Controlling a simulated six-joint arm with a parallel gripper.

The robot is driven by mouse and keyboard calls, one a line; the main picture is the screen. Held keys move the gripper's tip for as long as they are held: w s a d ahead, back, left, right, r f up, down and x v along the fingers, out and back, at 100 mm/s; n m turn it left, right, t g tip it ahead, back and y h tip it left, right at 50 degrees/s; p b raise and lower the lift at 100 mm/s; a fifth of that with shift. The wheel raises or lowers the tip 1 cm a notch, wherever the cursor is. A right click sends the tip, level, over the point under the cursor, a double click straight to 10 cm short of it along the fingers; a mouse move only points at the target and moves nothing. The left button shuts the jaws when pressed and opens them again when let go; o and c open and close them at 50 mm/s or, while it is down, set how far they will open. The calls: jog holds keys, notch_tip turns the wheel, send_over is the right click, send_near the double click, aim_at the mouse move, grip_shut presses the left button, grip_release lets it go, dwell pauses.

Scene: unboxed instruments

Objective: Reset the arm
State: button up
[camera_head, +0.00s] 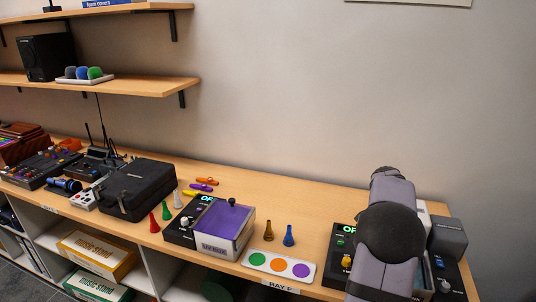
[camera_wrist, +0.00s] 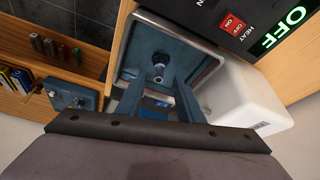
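My arm (camera_head: 388,240) stands over the right end of the bench in the head view, where my gripper is hidden behind it. In the wrist view my gripper (camera_wrist: 167,80) shows two blue-grey fingers with a gap between them, and I see nothing held. Beyond the fingertips is a metal-rimmed box (camera_wrist: 208,60) with a dark blue inside and a round fitting (camera_wrist: 160,57). I cannot tell how far the fingers are from it. A white rounded body (camera_wrist: 245,95) lies to the right of the fingers.
A dark panel (camera_wrist: 240,40) with a red HEAT switch and a green OFF display is near the box. By my arm stand a black OFF unit (camera_head: 340,243) and a grey box (camera_head: 447,238). A card with coloured discs (camera_head: 253,261) and a purple-topped box (camera_head: 222,222) lie left.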

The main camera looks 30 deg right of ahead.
jog(key=w+a+r+n+t+y+p, duration=0.1)
jog(key=w+a+r+n+p, duration=0.2)
jog(key=a, duration=0.6)
jog(key=w+a+r+n+p, duration=0.1)
jog(key=a+n+p, duration=0.1)
jog(key=a+n, duration=0.45)
jog(key=w+a+r+n+t+y+p, duration=0.1)
jog(key=w+a+r+n+p, duration=0.15)
jog(key=a, duration=0.85)
jog(key=s+a+r+n+y+p, duration=0.1)
jog(key=s+a+n+p, duration=0.2)
jog(key=s+a+n, duration=0.5)
jog(key=s+a+r+n+y+p, duration=0.1)
jog(key=s+a+n+p, duration=0.25)
jog(key=a, duration=0.75)
notch_tip(320, 180, down, 20)
jog(key=b, duration=1.9)
jog(key=shift+w+f+b, duration=0.15)
jog(key=shift+w+b, duration=0.15)
jog(key=shift+b, duration=0.05)
jog(key=shift+o, duration=0.5)
